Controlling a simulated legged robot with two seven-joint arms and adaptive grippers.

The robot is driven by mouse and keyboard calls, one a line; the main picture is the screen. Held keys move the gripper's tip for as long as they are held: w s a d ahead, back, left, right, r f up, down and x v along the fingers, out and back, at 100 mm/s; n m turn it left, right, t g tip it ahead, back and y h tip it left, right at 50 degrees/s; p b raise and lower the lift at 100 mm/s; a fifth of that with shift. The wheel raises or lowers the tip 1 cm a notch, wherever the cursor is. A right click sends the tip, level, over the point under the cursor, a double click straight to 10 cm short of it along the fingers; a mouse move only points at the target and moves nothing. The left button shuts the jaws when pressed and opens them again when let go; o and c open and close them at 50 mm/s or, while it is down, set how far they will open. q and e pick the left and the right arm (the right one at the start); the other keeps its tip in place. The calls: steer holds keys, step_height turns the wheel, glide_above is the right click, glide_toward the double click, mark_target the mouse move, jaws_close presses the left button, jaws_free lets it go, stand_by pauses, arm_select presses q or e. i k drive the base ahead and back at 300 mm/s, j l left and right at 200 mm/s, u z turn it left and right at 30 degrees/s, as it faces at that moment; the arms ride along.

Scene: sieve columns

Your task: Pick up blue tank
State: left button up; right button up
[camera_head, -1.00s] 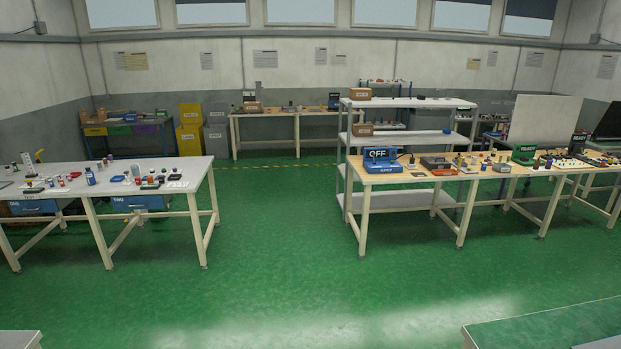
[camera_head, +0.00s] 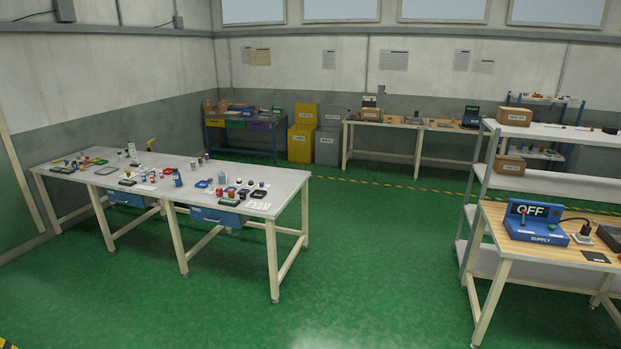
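A small upright blue cylinder (camera_head: 177,179), which may be the blue tank, stands near the middle of the grey-topped table (camera_head: 262,207) on the left. It is too small to tell its details. Several other small items stand around it, among them a red one (camera_head: 231,192) and dark purple and white cylinders. Neither of my grippers is in view.
Open green floor (camera_head: 380,255) lies in front of and to the right of the left table. A wooden bench with a blue supply box (camera_head: 537,222) and a grey shelf (camera_head: 560,182) stand at right.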

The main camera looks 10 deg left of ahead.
mark_target(177, 177)
steer(key=i+j+u, duration=0.45)
steer(key=i, duration=0.35)
steer(key=i+l+u, duration=0.1)
steer(key=i+u, duration=0.35)
steer(key=i, duration=0.4)
steer(key=i+l+u, duration=0.25)
steer(key=i+u, duration=0.2)
steer(key=i, duration=0.4)
